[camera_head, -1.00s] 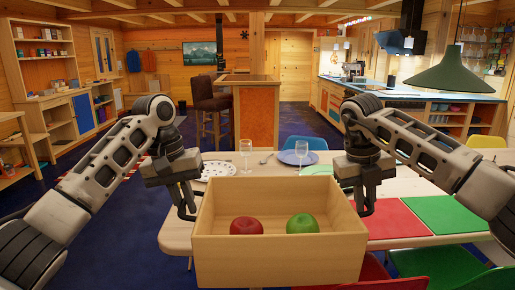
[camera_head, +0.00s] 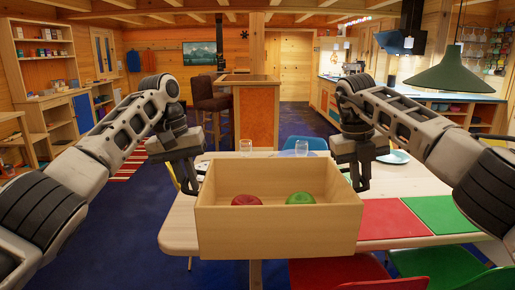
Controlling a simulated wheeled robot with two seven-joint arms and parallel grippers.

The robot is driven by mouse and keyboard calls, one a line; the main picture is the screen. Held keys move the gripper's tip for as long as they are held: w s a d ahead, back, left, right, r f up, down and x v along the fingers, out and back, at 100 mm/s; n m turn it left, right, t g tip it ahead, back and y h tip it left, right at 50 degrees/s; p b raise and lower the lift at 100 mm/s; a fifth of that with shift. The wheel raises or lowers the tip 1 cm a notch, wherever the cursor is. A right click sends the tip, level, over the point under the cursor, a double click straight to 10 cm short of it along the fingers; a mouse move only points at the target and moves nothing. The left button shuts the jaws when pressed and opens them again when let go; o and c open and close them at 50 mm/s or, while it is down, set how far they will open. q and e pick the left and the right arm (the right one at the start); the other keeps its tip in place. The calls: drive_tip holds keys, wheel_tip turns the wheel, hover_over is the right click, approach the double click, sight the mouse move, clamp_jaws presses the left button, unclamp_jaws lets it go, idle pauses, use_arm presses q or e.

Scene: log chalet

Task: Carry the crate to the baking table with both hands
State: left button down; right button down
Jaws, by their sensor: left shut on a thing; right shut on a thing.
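A pale wooden crate (camera_head: 277,232) hangs level in front of me between both grippers, over the near edge of a long light wooden table. A red apple (camera_head: 247,200) and a green apple (camera_head: 300,198) lie inside it, partly hidden by its front wall. My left gripper (camera_head: 191,186) is shut on the crate's left wall. My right gripper (camera_head: 360,182) is shut on its right wall. The fingertips are partly hidden at the walls. I cannot tell which surface is the baking table.
The long table (camera_head: 180,232) carries glasses (camera_head: 301,148), a partly hidden plate (camera_head: 393,157), a red mat (camera_head: 392,219) and a green mat (camera_head: 432,214). Red and green chairs (camera_head: 435,265) stand at its near side. A wooden island (camera_head: 256,112) stands behind. Blue floor is open at left.

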use_arm(q)
drive_tip(key=shift+w+r, duration=0.45)
drive_tip(key=shift+w, duration=0.05)
use_arm(e)
drive_tip(key=shift+w+a+r, duration=0.1)
drive_tip(key=shift+w+r, duration=0.1)
drive_tip(key=shift+w, duration=0.15)
use_arm(q)
drive_tip(key=shift+w+r, duration=0.2)
drive_tip(key=shift+r, duration=0.05)
use_arm(e)
drive_tip(key=shift+w+r, duration=0.2)
drive_tip(key=shift+r, duration=0.05)
use_arm(q)
drive_tip(key=shift+r, duration=0.1)
use_arm(e)
drive_tip(key=shift+w+r, duration=0.15)
drive_tip(key=shift+r, duration=0.25)
